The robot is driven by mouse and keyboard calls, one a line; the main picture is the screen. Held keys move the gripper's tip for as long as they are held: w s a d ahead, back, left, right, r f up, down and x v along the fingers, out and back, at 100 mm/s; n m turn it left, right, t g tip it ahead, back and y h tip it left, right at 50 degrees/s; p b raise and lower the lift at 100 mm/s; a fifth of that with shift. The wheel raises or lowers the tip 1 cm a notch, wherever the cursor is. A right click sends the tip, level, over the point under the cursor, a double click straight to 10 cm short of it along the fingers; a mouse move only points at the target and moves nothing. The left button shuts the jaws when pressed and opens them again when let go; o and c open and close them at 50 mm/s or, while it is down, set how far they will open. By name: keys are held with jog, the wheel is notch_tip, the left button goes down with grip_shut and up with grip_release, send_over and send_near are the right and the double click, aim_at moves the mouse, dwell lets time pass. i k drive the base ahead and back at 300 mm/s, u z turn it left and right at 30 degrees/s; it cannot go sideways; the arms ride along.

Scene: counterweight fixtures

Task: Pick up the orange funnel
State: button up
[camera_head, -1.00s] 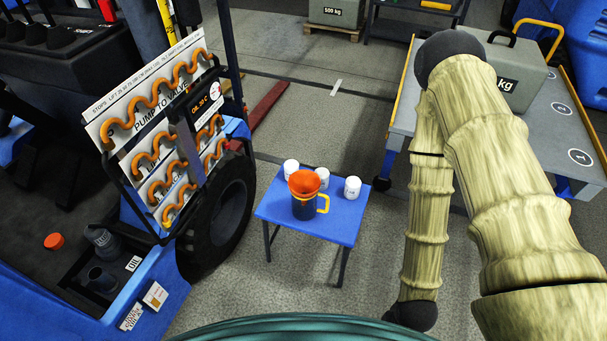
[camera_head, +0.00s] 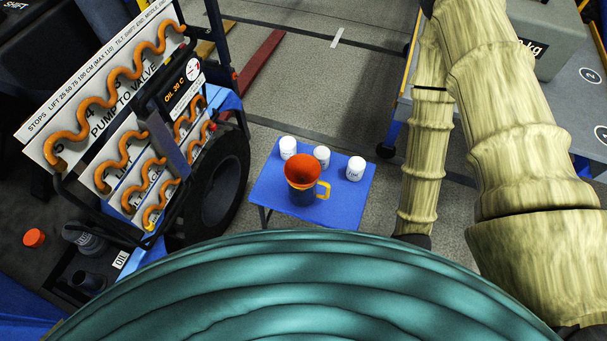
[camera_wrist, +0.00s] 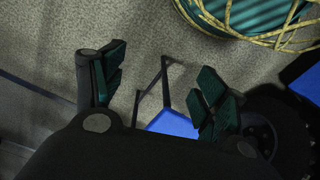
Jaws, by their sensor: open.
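The orange funnel (camera_head: 302,171) sits in the mouth of a dark jug (camera_head: 303,193) with a yellow handle. The jug stands on a small blue table (camera_head: 345,210), near its front edge in the head view. The wrist view shows my gripper (camera_wrist: 155,88) open and empty, its two fingers wide apart. Between and beyond the fingers are part of the blue table (camera_wrist: 172,122) and its dark legs. The funnel does not show in the wrist view. The gripper is hidden in the head view.
A blue vehicle with a black tyre (camera_head: 222,185) and a panel of orange tubes (camera_head: 115,90) is left of the table. A grey cart (camera_head: 575,100) stands right. Open floor (camera_head: 300,80) lies behind the table.

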aim_at(301, 169)
jog(key=z, duration=2.5)
jog(key=k, duration=0.85)
jog(key=u, duration=2.4)
